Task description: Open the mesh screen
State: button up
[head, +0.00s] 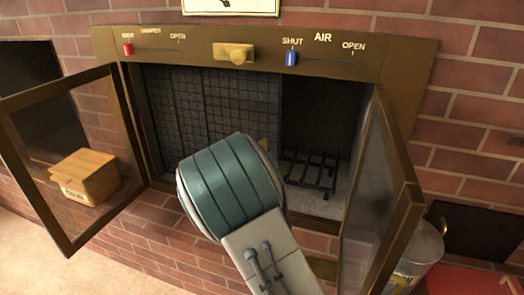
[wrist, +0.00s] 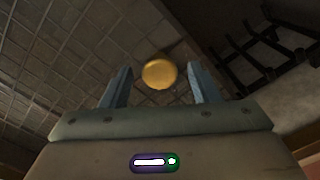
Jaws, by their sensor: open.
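The dark mesh screen (head: 180,110) hangs in the fireplace opening and covers its left and middle part. The right part of the opening is uncovered. In the wrist view the mesh (wrist: 60,60) fills the left and middle. A round brass knob (wrist: 159,74) on the screen lies just past and between the two blue fingertips of my gripper (wrist: 160,80). The fingers are apart, and I cannot tell whether they touch the knob. In the head view my arm hides the gripper and most of the knob.
Glass doors stand open at left (head: 65,155) and right (head: 380,195). A black grate (head: 312,172) sits inside at right. A brass panel above holds a red slider (head: 128,48), a blue slider (head: 291,58) and a knob (head: 236,54). A metal bucket (head: 420,250) stands at lower right.

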jog(key=shift+x, duration=1.1)
